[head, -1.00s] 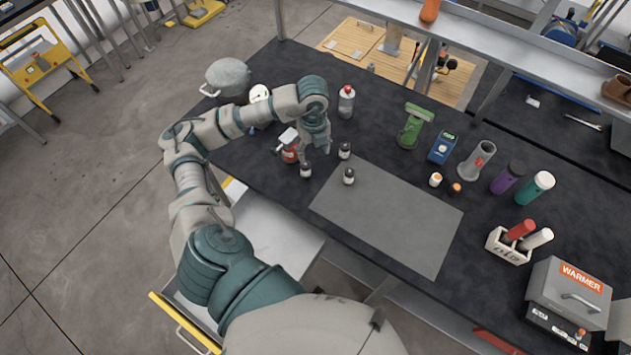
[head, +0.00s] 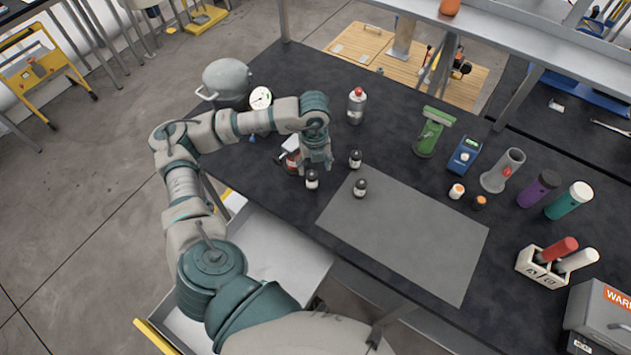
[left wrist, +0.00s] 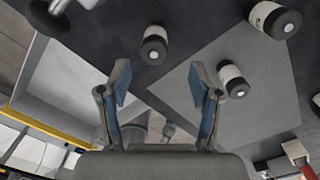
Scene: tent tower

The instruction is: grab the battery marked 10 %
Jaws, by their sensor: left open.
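Several small dark cylinders with white bands stand on the black bench, and I cannot read a 10 % mark on any. In the head view one (head: 312,180) is just below my left gripper (head: 318,163), one (head: 355,159) is to its right, and one (head: 360,188) is on the grey mat. In the left wrist view my left gripper (left wrist: 158,85) is open and empty. One cylinder (left wrist: 154,46) shows beyond the fingertips, another (left wrist: 232,80) right of the right finger, and a third (left wrist: 275,20) at upper right. My right gripper is not in view.
A red object (head: 291,160) stands close left of the gripper. A red-capped bottle (head: 356,107) and a grey pot (head: 227,80) are farther back. A green tool (head: 432,132) and a blue device (head: 465,155) stand to the right. The grey mat (head: 410,235) is mostly clear.

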